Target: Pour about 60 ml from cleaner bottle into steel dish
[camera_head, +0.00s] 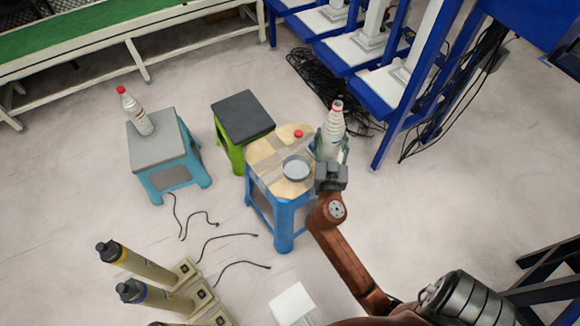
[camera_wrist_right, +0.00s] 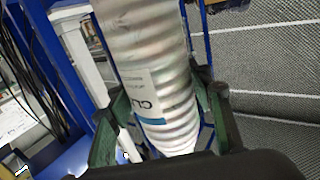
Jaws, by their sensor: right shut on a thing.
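The cleaner bottle (camera_head: 332,124), translucent white with a label, is held nearly upright by my right gripper (camera_head: 331,150) at the right edge of the blue stool. In the right wrist view the ribbed bottle (camera_wrist_right: 155,75) stands between the green fingers of my right gripper (camera_wrist_right: 160,115), and part of its label shows. Whether its base touches the stool is hidden. The steel dish (camera_head: 296,168), round and shallow, sits on the wooden top of the blue stool, left of the gripper. Its contents are too small to make out. My left gripper is not in view.
A red cap (camera_head: 298,133) lies on the blue stool (camera_head: 262,158) behind the dish. A grey-topped stool (camera_head: 157,146) at left bears another red-capped bottle (camera_head: 135,112). A green stool (camera_head: 242,117) with a dark top stands close behind. Cables (camera_head: 230,238) lie on the floor.

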